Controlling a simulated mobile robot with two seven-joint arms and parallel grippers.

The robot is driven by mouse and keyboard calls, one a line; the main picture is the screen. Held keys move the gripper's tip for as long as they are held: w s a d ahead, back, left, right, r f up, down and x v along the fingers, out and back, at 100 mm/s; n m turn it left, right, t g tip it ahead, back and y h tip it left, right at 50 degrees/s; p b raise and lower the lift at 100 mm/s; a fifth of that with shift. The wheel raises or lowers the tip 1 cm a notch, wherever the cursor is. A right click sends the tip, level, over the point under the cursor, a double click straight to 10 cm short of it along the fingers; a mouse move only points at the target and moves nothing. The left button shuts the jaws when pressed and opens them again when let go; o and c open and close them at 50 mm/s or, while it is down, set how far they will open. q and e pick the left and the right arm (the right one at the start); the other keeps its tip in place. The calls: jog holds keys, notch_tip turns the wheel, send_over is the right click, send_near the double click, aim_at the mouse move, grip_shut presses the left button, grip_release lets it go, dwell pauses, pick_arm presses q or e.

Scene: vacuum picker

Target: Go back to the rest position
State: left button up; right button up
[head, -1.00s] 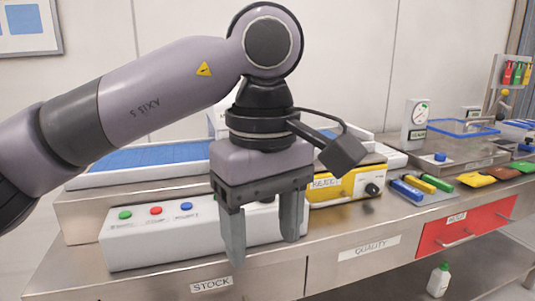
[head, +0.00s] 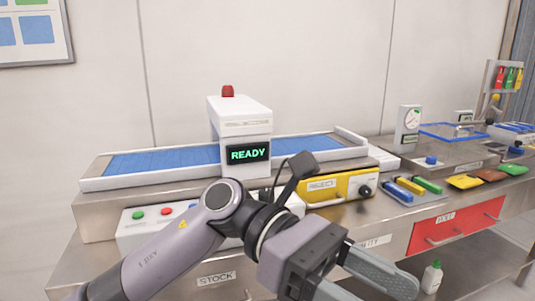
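My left arm comes in from the lower left, low in front of the bench. Its gripper (head: 375,292) points to the lower right, in front of the bench front. Its two grey fingers are apart, and I see nothing between them. The fingertips are partly cut off by the bottom edge of the picture. My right gripper is not in view.
The bench holds a blue-belted conveyor (head: 165,161) with a white scanner (head: 240,118) reading READY. A button box (head: 137,232) is partly behind my arm. A yellow REJECT box (head: 345,187), coloured blocks and a red drawer (head: 455,226) are farther right.

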pick_arm(q)
jog(key=w+a+r+n+t+h+p, duration=0.1)
jog(key=w+a+r+n+t+h, duration=0.2)
jog(key=n+h, duration=0.6)
jog(key=w+a+f+n+t+y+p, duration=0.1)
jog(key=w+a+f+n+t+y, duration=0.35)
jog(key=n+t, duration=1)
jog(key=w+a+f+n+t+y+p, duration=0.2)
jog(key=w+a+f+n+t, duration=0.5)
jog(key=n+t, duration=0.7)
jog(key=s+a+f+n+g+y+p, duration=0.1)
jog(key=s+a+f+n+g+y, duration=0.1)
jog(key=a+f+n+y, duration=0.45)
jog(key=s+a+f+n+g+y+p, duration=0.1)
jog(key=s+a+f+n+g+y, duration=0.2)
jog(key=f+n, duration=0.65)
jog(key=s+a+f+n+g+y, duration=0.3)
jog(key=s+a+f+n+g, duration=0.1)
jog(key=s+f, duration=0.7)
notch_tip(320, 180, down, 2)
jog(key=shift+a+g+y+p, duration=0.35)
jog(key=shift+a+g, duration=0.4)
jog(key=shift+a, duration=0.35)
